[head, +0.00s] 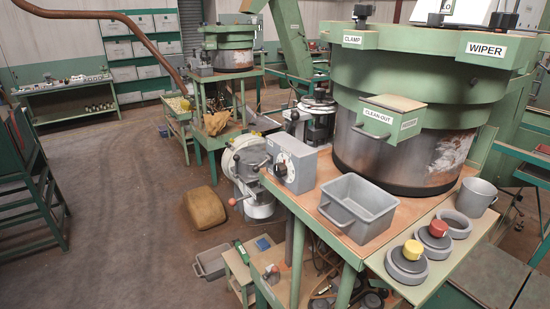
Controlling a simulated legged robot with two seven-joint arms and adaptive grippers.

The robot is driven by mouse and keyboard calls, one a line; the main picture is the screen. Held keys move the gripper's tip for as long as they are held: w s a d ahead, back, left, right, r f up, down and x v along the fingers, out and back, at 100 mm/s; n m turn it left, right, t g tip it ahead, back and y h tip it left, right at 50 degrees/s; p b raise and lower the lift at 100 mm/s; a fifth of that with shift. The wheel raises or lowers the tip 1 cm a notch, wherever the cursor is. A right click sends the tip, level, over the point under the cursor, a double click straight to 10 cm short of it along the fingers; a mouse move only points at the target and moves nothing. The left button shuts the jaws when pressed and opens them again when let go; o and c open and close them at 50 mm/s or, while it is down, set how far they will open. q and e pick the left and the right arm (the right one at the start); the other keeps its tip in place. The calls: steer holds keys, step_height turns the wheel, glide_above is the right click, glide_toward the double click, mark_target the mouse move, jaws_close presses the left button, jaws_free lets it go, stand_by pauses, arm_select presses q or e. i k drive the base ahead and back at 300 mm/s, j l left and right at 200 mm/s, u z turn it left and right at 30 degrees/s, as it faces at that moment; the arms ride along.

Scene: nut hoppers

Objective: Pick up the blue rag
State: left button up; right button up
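A small blue patch (263,244) lies on the low wooden-topped green stand at the lower middle of the head view. It may be the blue rag, but it is too small to tell. A green object (242,252) lies just left of it on the same stand. Neither of my grippers shows in the head view.
A large green hopper (420,90) stands on a wooden-topped bench at right. A grey bin (358,206), a grey cup (476,197) and yellow and red knobs on grey rings are near its front. A brown sack (204,208) lies on the floor.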

mark_target(262, 244)
steer(key=i+j+z, duration=0.15)
steer(key=i+j, duration=0.25)
steer(key=i+j+z, duration=0.1)
steer(key=i+j, duration=0.3)
steer(key=j, duration=0.3)
